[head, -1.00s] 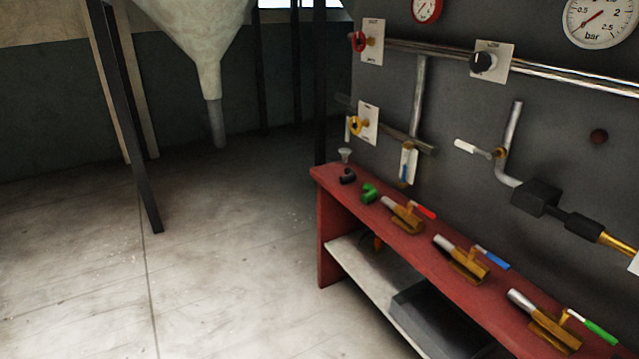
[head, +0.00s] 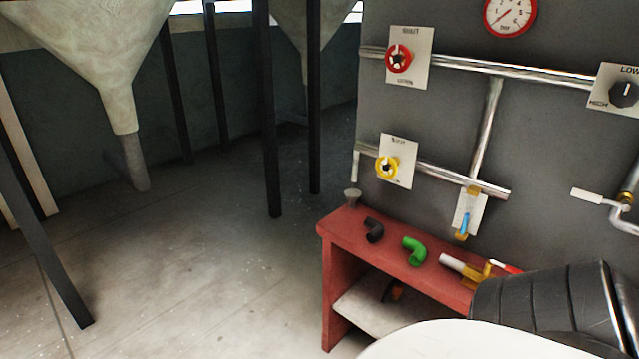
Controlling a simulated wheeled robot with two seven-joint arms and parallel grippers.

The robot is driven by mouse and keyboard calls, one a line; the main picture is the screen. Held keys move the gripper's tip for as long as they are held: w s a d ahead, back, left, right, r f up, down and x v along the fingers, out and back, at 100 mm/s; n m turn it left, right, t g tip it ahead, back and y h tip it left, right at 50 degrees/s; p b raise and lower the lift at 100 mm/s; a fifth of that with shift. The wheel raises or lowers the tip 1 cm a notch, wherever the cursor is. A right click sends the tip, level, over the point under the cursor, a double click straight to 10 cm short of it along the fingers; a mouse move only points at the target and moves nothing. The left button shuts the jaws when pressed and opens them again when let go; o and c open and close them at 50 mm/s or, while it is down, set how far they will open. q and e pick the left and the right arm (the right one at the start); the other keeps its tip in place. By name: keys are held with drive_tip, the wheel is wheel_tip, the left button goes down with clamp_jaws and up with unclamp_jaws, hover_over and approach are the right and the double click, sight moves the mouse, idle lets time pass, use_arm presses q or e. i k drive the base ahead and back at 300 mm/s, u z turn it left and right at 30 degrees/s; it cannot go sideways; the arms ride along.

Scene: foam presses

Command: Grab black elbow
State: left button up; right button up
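The black elbow (head: 374,230) is a short, dark bent pipe piece. It lies on the red bench top (head: 345,235) near its left end, to the left of a green elbow (head: 414,251). Nothing touches the black elbow. Part of my arm shows at the lower right as a dark ribbed joint and a white link, covering the right part of the bench. Neither of my grippers is in view.
A valve with a white handle (head: 453,261) lies right of the green elbow. A small grey funnel-like piece (head: 353,196) is at the bench's back left corner. The wall panel (head: 440,100) carries pipes and knobs. Dark posts (head: 268,120) stand left; the floor before the bench is open.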

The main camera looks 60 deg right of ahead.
sight(378, 230)
drive_tip(key=z, duration=0.55)
drive_tip(key=i, duration=1.5)
drive_tip(key=z, duration=1.2)
